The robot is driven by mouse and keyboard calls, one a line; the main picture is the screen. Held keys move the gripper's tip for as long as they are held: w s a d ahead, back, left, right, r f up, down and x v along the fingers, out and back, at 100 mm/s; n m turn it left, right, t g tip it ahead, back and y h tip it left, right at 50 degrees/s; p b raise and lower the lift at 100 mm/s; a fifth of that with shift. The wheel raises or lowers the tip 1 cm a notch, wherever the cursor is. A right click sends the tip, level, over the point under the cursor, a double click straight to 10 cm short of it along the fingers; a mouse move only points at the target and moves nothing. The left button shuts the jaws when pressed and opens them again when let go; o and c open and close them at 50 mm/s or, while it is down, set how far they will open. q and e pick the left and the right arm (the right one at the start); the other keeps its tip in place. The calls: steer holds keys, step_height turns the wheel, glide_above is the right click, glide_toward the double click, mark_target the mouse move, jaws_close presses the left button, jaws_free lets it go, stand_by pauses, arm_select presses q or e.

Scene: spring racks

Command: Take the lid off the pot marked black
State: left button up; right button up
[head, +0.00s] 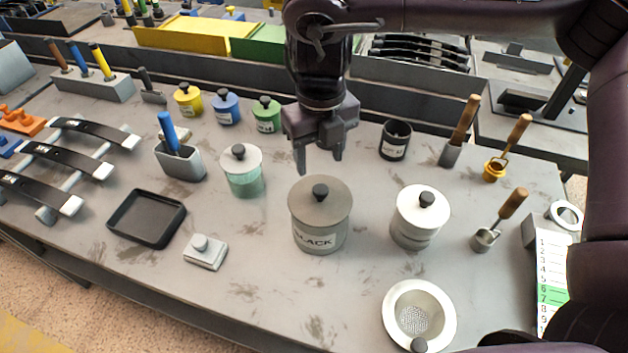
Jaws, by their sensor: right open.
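The pot marked black (320,238) is a grey cylinder with the label "BLACK" on its front. Its grey-brown lid (335,204) sits on top with a black knob (320,192) in the middle. My right gripper (320,165) points down and is open, with nothing between its fingers. In the picture its fingertips are just behind and above the lid, apart from the knob. My left gripper does not show.
A green pot with a pale lid (241,160) stands to the left and a white-lidded pot (421,212) to the right. A white strainer bowl (436,300) is at the front right. A black tray (147,218) lies at the left. The table in front of the black pot is clear.

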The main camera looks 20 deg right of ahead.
mark_target(321, 189)
steer(key=f, duration=0.1)
steer(key=s+f+p, duration=0.1)
steer(key=shift+f, duration=0.4)
step_height(321, 189, down, 3)
steer(key=shift+r+p, duration=0.15)
steer(key=shift+p, duration=0.35)
steer(key=shift+w+f, duration=0.1)
steer(key=shift+f, duration=0.5)
steer(key=c, duration=0.6)
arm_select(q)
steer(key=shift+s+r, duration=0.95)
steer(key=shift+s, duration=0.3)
arm_select(e)
jaws_close()
